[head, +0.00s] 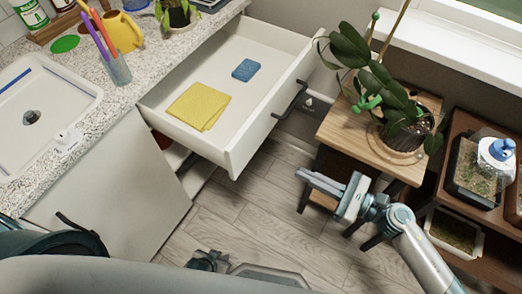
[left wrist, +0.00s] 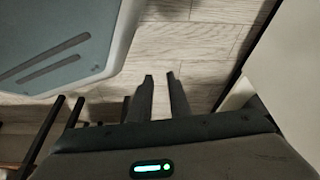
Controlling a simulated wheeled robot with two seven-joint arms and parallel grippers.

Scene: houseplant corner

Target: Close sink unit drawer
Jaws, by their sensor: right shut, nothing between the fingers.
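The sink unit drawer (head: 235,161) is pulled well out from the white cabinet under the speckled counter. Its white front carries a dark bar handle (head: 289,100). A yellow cloth (head: 198,107) and a blue sponge (head: 246,69) lie inside it. My right gripper (head: 300,174) is shut and empty, over the floor below and to the right of the drawer front, apart from it. My left gripper (left wrist: 160,78) shows in the left wrist view with a gap between its fingers and nothing in it, above the floor. I cannot make out its fingers clearly in the head view.
A wooden plant stand (head: 348,124) with a potted plant (head: 402,120) stands close right of the drawer. A shelf with trays and a white-and-blue bottle (head: 496,153) is further right. The counter holds a sink (head: 85,92), a cup and a yellow watering can (head: 124,31). Floor before the drawer is clear.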

